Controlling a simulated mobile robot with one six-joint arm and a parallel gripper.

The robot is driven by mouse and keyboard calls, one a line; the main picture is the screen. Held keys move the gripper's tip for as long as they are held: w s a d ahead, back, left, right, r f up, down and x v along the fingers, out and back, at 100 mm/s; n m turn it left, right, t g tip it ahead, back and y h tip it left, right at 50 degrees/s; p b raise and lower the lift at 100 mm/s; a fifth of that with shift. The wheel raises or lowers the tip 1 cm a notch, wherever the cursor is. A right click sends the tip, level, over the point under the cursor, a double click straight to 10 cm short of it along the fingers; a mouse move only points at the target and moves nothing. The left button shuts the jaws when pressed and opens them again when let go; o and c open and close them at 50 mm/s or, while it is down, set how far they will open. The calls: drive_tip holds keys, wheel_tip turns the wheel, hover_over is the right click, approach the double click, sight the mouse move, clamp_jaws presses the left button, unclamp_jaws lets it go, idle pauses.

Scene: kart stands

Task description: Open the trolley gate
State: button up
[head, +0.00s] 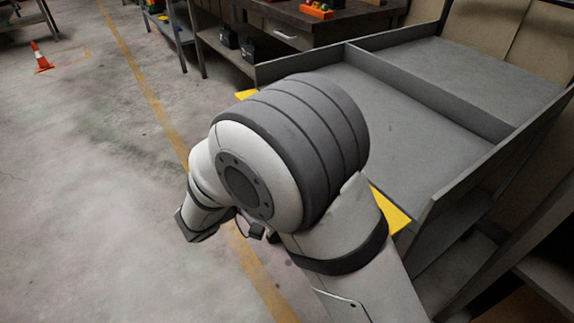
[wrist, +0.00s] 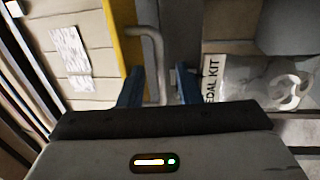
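The grey trolley (head: 440,195) stands at the right in the head view, with a divided flat top. A yellow edge (head: 391,211) shows along its near left side, and my arm covers the middle of that edge. In the wrist view a yellow strip (wrist: 129,45) runs beside a grey bent bar handle (wrist: 157,50). I cannot tell how far the gate stands open. My gripper (wrist: 158,88) has its two blue fingers apart, with the lower part of the handle between them and gaps showing at both sides. In the head view the fingers are hidden behind my arm.
A dark workbench (head: 310,28) and shelving stand behind the trolley. The concrete floor to the left is clear, crossed by a yellow line. The wrist view shows a bag lettered "EDAL KIT" (wrist: 235,85) and papers (wrist: 70,52).

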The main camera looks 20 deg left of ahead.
drive_tip(key=p+v, duration=0.1)
drive_tip(key=v, duration=0.7)
drive_tip(key=shift+d, duration=0.1)
